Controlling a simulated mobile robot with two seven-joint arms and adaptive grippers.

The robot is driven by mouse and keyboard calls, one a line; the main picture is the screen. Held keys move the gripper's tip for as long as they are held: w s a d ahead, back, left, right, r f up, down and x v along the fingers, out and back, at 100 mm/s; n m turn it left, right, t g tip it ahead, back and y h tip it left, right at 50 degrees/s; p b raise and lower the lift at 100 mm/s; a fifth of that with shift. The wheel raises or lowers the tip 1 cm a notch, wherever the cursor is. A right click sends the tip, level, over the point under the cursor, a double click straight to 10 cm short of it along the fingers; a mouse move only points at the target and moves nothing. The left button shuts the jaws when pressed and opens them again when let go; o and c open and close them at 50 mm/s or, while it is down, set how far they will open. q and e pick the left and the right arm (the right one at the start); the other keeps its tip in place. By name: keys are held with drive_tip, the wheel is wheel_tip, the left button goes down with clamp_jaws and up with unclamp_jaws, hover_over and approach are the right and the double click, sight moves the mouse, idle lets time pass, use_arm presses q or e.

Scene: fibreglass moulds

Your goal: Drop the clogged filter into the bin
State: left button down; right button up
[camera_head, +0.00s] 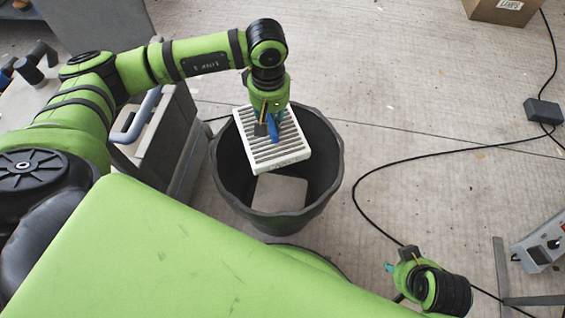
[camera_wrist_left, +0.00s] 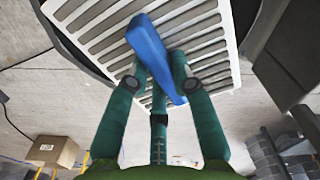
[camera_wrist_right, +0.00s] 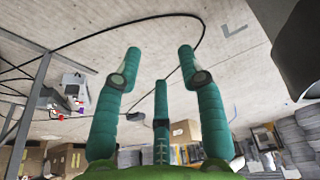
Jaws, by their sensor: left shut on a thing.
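The filter (camera_head: 290,149) is a pale slatted panel with a blue grip bar (camera_wrist_left: 150,50) across it. My left gripper (camera_head: 268,125) is shut on the blue bar and holds the filter tilted over the open mouth of the black bin (camera_head: 228,190). The slats also fill the top of the left wrist view (camera_wrist_left: 92,28). The filter hides part of the bin's inside and far rim. My right gripper (camera_wrist_right: 159,60) is open and empty, away from the bin, low at the right in the head view (camera_head: 393,267).
A pale flat piece (camera_head: 280,192) lies inside the bin. A black cable (camera_head: 385,170) runs over the concrete floor to a dark box (camera_head: 543,111). A cardboard box (camera_head: 500,10) stands at the top right. A grey cabinet (camera_head: 160,145) stands left of the bin.

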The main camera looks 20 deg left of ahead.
use_arm(q)
wheel_tip(320, 180, down, 2)
drive_tip(key=shift+f+b, duration=0.15)
drive_tip(key=shift+b, duration=0.35)
drive_tip(key=shift+w+f, duration=0.1)
drive_tip(key=shift+f, duration=0.3)
use_arm(e)
drive_tip(key=shift+t, duration=0.9)
drive_tip(key=shift+w+a+r, duration=0.1)
drive_tip(key=shift+w+r, duration=0.25)
drive_tip(key=shift+r, duration=0.4)
drive_tip(key=shift+w+a+r, duration=0.15)
drive_tip(key=shift+w+r, duration=0.15)
drive_tip(key=shift+r, duration=0.4)
drive_tip(key=shift+w+a+r, duration=0.1)
drive_tip(key=shift+w+r, duration=0.25)
drive_tip(key=shift+r, duration=0.4)
use_arm(q)
drive_tip(key=c, duration=1)
unclamp_jaws()
drive_tip(key=shift+r, duration=0.1)
wheel_tip(320, 180, up, 12)
drive_tip(key=shift+f, duration=0.1)
